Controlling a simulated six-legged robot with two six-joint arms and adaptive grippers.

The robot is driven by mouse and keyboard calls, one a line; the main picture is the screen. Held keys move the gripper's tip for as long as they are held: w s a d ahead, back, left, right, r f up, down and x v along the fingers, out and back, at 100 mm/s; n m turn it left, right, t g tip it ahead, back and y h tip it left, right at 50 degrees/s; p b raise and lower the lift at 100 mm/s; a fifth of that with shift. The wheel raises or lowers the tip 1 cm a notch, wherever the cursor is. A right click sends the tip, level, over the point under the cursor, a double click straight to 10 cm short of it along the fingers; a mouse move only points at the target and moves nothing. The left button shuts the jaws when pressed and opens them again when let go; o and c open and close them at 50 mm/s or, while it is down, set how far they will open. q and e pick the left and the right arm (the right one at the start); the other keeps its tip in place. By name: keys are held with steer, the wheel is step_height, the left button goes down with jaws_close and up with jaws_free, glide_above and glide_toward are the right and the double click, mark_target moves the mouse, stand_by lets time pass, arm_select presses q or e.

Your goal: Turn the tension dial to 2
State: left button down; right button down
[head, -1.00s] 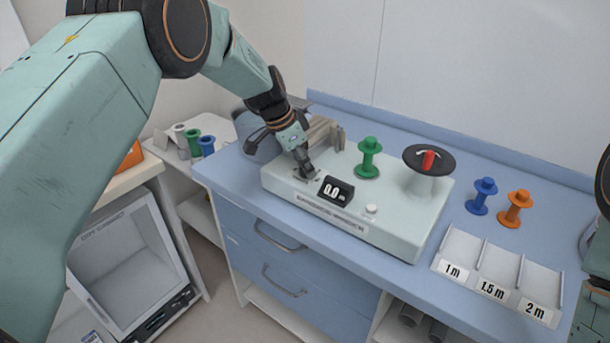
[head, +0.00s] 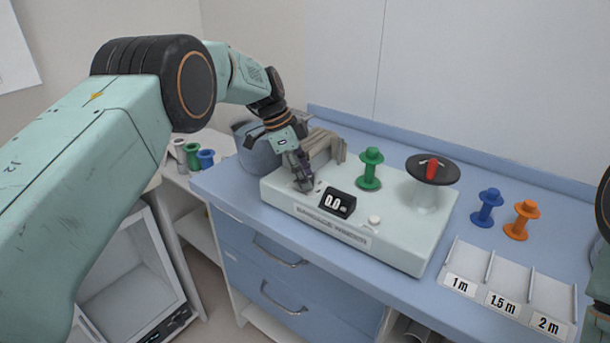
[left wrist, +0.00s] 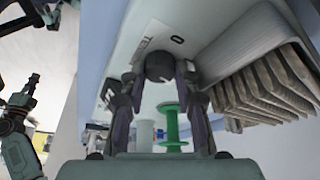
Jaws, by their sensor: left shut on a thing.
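The bandage winder (head: 400,238) is a pale box on the blue counter, with a small display (head: 337,203) reading 0.0. My left gripper (head: 303,184) is at the left part of its top, fingers pointing down. In the left wrist view my left gripper (left wrist: 160,88) has its two fingers on both sides of a dark round dial (left wrist: 159,66), shut on it. A printed 0 shows on the panel beside the dial; the dial's pointer and the other marks cannot be made out. In the head view the fingers hide the dial.
A green spool (head: 370,170) and a black crank disc with a red knob (head: 432,170) stand on the winder. Tan bandage folds (head: 325,145) lie behind my gripper. Blue (head: 487,207) and orange (head: 522,220) spools and a labelled tray (head: 497,263) are at the right.

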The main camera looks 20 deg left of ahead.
arm_select(q)
steer(key=shift+a+r, duration=0.1)
steer(key=shift+a, duration=0.05)
steer(key=c, duration=1)
jaws_free()
steer(key=shift+v, duration=3.95)
steer(key=shift+s, duration=0.15)
